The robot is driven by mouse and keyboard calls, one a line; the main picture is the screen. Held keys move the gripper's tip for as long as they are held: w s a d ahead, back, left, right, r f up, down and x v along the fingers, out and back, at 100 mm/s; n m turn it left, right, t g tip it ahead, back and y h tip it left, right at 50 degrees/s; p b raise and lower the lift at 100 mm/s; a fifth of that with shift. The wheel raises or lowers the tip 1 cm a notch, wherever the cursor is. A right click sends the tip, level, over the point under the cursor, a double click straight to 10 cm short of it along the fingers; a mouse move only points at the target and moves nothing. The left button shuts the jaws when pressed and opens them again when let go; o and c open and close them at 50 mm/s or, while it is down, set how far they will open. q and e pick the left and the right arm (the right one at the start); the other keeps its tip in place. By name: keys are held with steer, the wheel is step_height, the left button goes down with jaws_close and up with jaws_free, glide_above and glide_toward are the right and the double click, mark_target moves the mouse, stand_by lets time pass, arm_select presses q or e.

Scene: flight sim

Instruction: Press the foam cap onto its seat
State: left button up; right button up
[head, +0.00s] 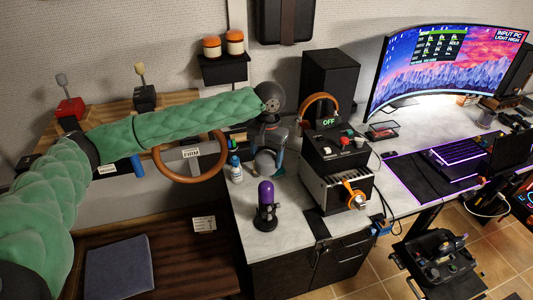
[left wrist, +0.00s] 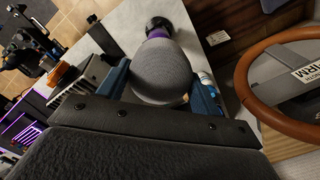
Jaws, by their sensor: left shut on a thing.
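The grey, rounded foam cap (head: 265,161) is between the fingers of my left gripper (head: 267,151). It fills the middle of the left wrist view (left wrist: 162,72), with a blue finger on each side. The microphone (head: 266,196), with a purple body on a dark base, stands upright on the grey desk, just below the cap in the head view. In the left wrist view the microphone's purple part (left wrist: 158,33) shows beyond the cap, partly hidden by it. I cannot tell the exact gap between them. My right gripper is not in view.
A small white-and-blue bottle (head: 235,170) stands left of the microphone. A black control box (head: 335,150) with an orange-banded headset stands to the right. A brown steering wheel (head: 190,178) is at left. The desk front (head: 290,222) around the microphone is clear.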

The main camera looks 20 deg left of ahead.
mark_target(266, 183)
arm_select(q)
steer(key=shift+f, duration=2.8)
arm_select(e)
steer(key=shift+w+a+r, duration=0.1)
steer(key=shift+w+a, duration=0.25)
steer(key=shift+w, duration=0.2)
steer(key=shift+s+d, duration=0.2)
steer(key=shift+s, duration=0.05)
arm_select(q)
steer(key=shift+p, duration=2)
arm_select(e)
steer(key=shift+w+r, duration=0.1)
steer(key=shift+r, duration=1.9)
arm_select(q)
steer(key=shift+f, duration=3.15)
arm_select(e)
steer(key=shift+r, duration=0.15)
